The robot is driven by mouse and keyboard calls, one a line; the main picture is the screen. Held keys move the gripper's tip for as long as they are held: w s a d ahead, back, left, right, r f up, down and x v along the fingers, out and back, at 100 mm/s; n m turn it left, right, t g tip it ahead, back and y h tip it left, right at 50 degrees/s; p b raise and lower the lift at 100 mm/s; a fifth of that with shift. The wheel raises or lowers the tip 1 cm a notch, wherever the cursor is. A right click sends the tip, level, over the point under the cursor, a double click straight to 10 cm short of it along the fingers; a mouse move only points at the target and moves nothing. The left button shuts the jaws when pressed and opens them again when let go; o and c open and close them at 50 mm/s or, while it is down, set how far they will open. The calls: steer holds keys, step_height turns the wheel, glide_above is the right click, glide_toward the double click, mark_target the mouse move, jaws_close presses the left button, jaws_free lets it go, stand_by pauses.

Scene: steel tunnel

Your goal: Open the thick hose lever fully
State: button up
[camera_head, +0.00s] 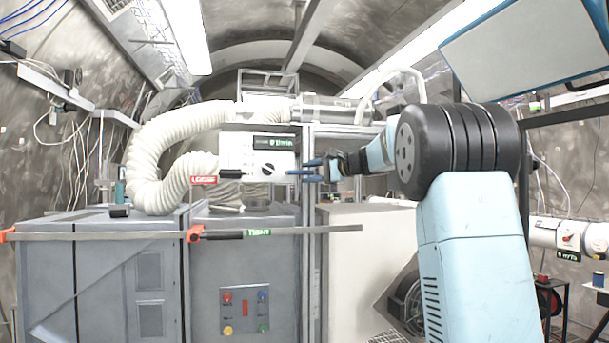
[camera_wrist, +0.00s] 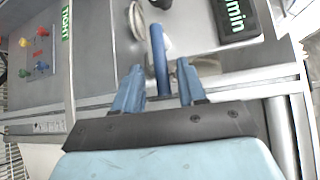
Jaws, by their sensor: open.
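A blue rod (camera_wrist: 160,60) with a black end runs out from between my fingertips in the wrist view; it looks like the lever. In the head view a black handle (camera_head: 230,174) lies left of my fingers, beside the red LOOSE label (camera_head: 204,180). My gripper (camera_head: 315,170) reaches left in front of the white panel. In the wrist view my gripper (camera_wrist: 158,88) is open, with one blue finger on each side of the rod's near end. I cannot tell whether a finger touches it. The thick white hose (camera_head: 150,150) curves down at the left.
A grey cabinet (camera_head: 240,270) with coloured buttons stands below. A long horizontal bar (camera_head: 100,236) with a red clamp crosses in front of it, by a green TIGHT label (camera_head: 257,233). The white panel (camera_head: 240,150) has a black dial. A metal post (camera_head: 308,230) stands just below my gripper.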

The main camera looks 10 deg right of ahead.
steer(key=shift+x, duration=1.25)
jaws_close()
steer(key=shift+f, duration=0.1)
